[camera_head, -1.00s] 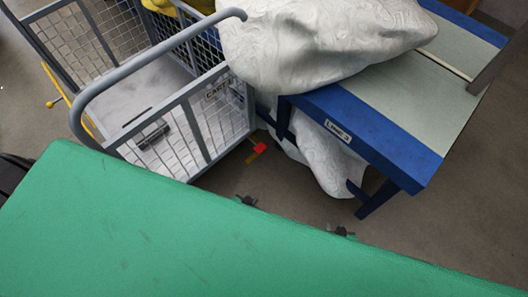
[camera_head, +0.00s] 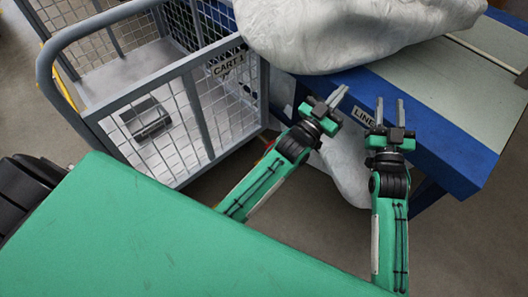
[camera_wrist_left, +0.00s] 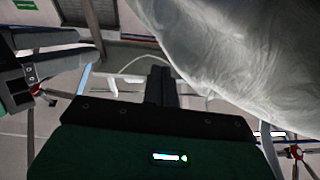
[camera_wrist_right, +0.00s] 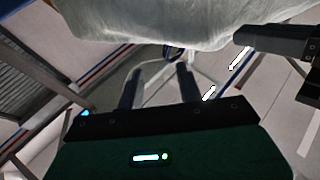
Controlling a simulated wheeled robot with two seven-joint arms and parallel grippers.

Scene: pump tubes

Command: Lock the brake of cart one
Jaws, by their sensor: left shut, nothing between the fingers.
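Cart one is a grey mesh cage cart (camera_head: 197,105) with a bent push handle and a "CART 1" label (camera_head: 228,66) on its end. A small sliver of red (camera_head: 269,146) shows low by the cart's near right corner, where a red pedal was visible earlier; my left arm hides most of it. My left gripper (camera_head: 338,96) is shut and empty, raised right of the cart in front of the blue table. My right gripper (camera_head: 390,106) is open and empty, further right, fingers pointing away. Both are apart from the cart.
A blue table (camera_head: 430,150) labelled "LINE" stands right of the cart, with a large pale wrapped bundle (camera_head: 350,30) on top. More pale wrapping (camera_head: 342,172) hangs below it. My green body fills the lower left. Grey floor shows between cart and table.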

